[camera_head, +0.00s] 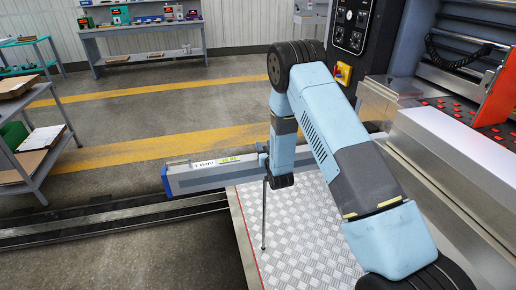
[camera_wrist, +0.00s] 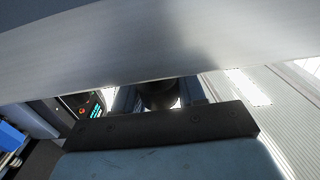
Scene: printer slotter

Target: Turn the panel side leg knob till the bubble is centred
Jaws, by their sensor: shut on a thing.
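A long grey beam (camera_head: 197,180) with a blue end cap runs left to right across the middle of the head view. A green level (camera_head: 228,159) sits beside a white label on its top; the bubble is too small to read. A thin leg (camera_head: 264,215) stands below the beam on the tread plate. In the wrist view my gripper (camera_wrist: 159,97) is shut on a dark round thing (camera_wrist: 160,93), apparently the leg knob, just under a broad metal surface. In the head view my arm hides the knob and fingertips.
The checkered tread plate (camera_head: 310,225) lies under the beam. Dark floor rails (camera_head: 95,220) run to the left. The machine with its control panel (camera_head: 352,22) and a metal ledge (camera_head: 455,160) bounds the right. A shelf rack (camera_head: 38,165) stands left; floor between is open.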

